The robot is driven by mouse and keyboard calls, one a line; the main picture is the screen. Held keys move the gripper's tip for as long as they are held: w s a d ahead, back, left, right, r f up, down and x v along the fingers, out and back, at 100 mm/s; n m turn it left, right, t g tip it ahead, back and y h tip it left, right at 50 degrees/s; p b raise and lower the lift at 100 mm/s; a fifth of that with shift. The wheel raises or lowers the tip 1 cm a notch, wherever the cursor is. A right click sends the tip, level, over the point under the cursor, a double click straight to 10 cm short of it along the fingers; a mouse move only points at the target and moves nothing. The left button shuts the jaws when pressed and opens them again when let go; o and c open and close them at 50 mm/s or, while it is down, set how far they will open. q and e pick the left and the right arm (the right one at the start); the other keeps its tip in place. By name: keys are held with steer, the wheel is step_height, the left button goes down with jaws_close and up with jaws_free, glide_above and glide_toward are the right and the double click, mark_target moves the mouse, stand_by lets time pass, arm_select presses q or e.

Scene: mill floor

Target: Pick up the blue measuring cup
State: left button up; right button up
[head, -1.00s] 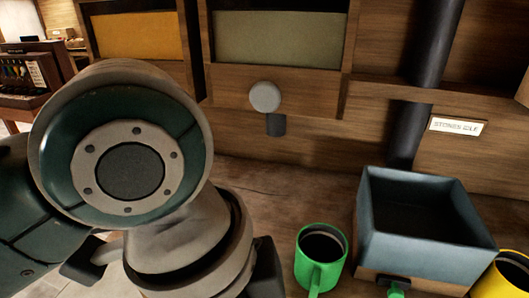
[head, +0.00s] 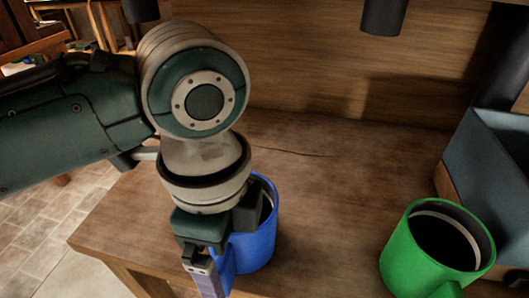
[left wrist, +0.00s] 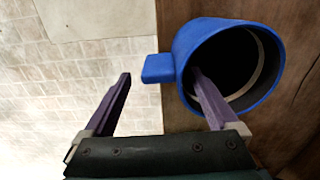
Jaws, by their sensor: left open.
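The blue measuring cup (head: 262,238) stands on the wooden bench, partly hidden behind my left gripper in the head view. In the left wrist view, the blue cup (left wrist: 187,50) shows its dark open mouth, and its handle points left. My left gripper (head: 222,272) is open at the cup. In the left wrist view, the purple fingers of my left gripper (left wrist: 163,76) are on either side of the handle's line. The right finger overlaps the cup's mouth; I cannot tell whether it is inside or above it. My right gripper is not in view.
A green cup (head: 405,255) stands to the right on the wooden bench (head: 325,215). A blue-grey bin (head: 495,165) is at the far right. A dark pipe end (head: 384,15) hangs above. The bench between the two cups is clear; its left edge borders the tiled floor.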

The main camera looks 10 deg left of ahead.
arm_select(q)
steer(key=f+b, duration=0.1)
steer(key=f, duration=0.3)
steer(key=shift+a+f, duration=0.2)
jaws_close()
stand_by(0.5)
steer(key=shift+w, duration=0.1)
